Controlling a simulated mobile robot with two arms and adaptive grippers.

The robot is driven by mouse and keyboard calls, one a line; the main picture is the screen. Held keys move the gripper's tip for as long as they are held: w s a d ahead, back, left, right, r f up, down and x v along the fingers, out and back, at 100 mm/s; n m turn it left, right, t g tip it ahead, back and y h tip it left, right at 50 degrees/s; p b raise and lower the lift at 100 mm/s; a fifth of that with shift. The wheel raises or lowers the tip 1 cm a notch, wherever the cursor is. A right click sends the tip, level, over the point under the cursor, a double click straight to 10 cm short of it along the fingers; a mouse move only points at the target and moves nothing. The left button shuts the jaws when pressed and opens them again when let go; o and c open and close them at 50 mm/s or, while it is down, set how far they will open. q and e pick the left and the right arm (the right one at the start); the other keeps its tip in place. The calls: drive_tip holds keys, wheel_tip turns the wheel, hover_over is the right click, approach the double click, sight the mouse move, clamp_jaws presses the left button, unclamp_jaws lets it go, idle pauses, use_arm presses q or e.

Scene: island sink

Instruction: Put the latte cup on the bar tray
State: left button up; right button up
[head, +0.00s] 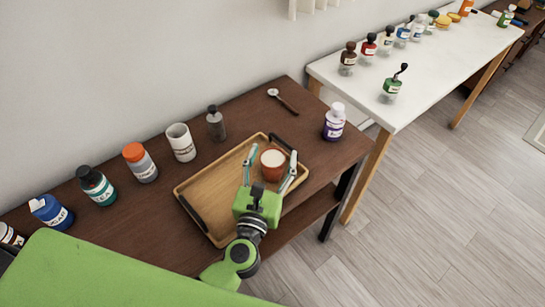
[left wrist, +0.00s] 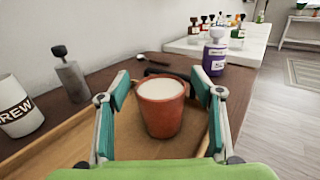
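The latte cup (head: 273,171), a reddish-brown cup with a pale, milky top, stands upright on the wooden bar tray (head: 207,186), near the tray's far right end. In the left wrist view the cup (left wrist: 162,113) is between my left gripper's teal-padded fingers, with the tray floor (left wrist: 80,140) around it. My left gripper (head: 273,157) is open, one finger on each side of the cup, with visible gaps between the pads and the cup. My right gripper does not show in either view.
A white mug (head: 181,143), a grey bottle (head: 216,125) and several capped jars line the table's back edge. A white table (head: 430,75) with several bottles stands at the right.

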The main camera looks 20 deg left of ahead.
use_arm(q)
drive_tip(key=shift+s+f, duration=0.2)
drive_tip(key=shift+f, duration=0.75)
drive_tip(key=shift+d+r+p, duration=0.1)
drive_tip(key=shift+r+p, duration=0.55)
drive_tip(key=shift+p, duration=0.15)
drive_tip(key=shift+s+f+b, duration=0.2)
drive_tip(key=shift+s+b, duration=0.15)
drive_tip(key=shift+s, duration=0.15)
drive_tip(key=shift+s+f+b, duration=0.2)
drive_tip(key=shift+s+b, duration=0.1)
drive_tip(key=shift+s, duration=0.15)
drive_tip(key=s+b, duration=0.1)
drive_tip(key=s, duration=0.5)
drive_tip(key=s+r+b, duration=0.1)
drive_tip(key=s, duration=0.2)
drive_tip(key=shift+b, duration=0.35)
drive_tip(key=shift+s+r, duration=0.15)
drive_tip(key=shift+s, duration=0.2)
